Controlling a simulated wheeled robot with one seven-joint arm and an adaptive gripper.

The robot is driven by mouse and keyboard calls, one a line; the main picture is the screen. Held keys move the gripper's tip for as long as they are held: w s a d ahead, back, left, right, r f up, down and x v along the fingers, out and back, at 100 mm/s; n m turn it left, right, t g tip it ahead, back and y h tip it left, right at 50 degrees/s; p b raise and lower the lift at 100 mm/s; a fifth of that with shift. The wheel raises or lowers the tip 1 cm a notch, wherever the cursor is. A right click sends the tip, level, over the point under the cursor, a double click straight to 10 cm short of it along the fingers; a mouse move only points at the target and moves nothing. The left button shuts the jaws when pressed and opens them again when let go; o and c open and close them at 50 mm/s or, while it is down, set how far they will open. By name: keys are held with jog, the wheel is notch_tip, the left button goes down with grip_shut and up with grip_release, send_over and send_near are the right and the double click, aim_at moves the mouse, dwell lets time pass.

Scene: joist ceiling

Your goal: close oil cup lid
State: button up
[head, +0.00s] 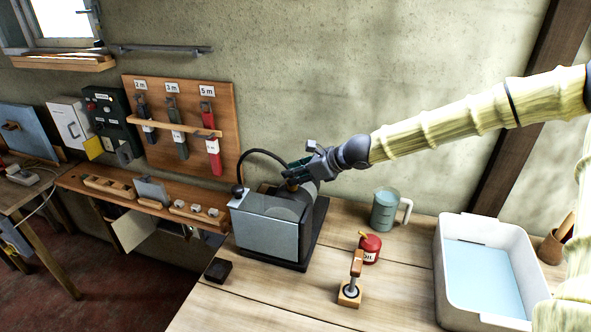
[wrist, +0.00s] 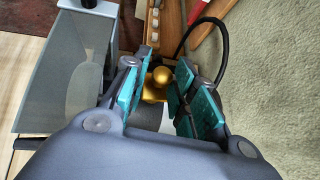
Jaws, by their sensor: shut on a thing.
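The brass oil cup (wrist: 155,95) with its rounded knob-like lid (wrist: 162,75) shows between my fingers in the wrist view. In the head view only a small brass bit (head: 292,187) shows under my fingers, on top of the grey machine (head: 270,235). My gripper (head: 292,174), with teal finger pads (wrist: 158,82), reaches in from the right and is shut on the lid. The fingers hide much of the cup, and I cannot tell whether the lid is seated or tilted.
A black hose (head: 268,153) arches behind the machine. To its right stand a grey jug (head: 384,212), a red oil can (head: 370,249), a wooden-handled stamp (head: 350,293) and a white basin (head: 447,282). A dark block (head: 218,271) lies at the front left.

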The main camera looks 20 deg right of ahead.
jog(key=o, duration=0.7)
jog(key=shift+w+d+r, duration=0.2)
jog(key=shift+w+r, duration=0.05)
jog(key=shift+w, duration=0.05)
jog(key=shift+o, duration=0.9)
jog(key=shift+w+f, duration=0.1)
jog(key=shift+f, duration=0.2)
jog(key=shift+s+a, duration=0.1)
jog(key=shift+s, duration=0.1)
jog(key=shift+r, duration=0.1)
jog(key=shift+s+d, duration=0.1)
jog(key=shift+d, duration=0.15)
jog(key=shift+v, duration=0.8)
jog(key=v, duration=0.9)
jog(key=shift+s+d+r, duration=0.15)
jog(key=shift+s+r, duration=0.05)
jog(key=shift+r, duration=0.1)
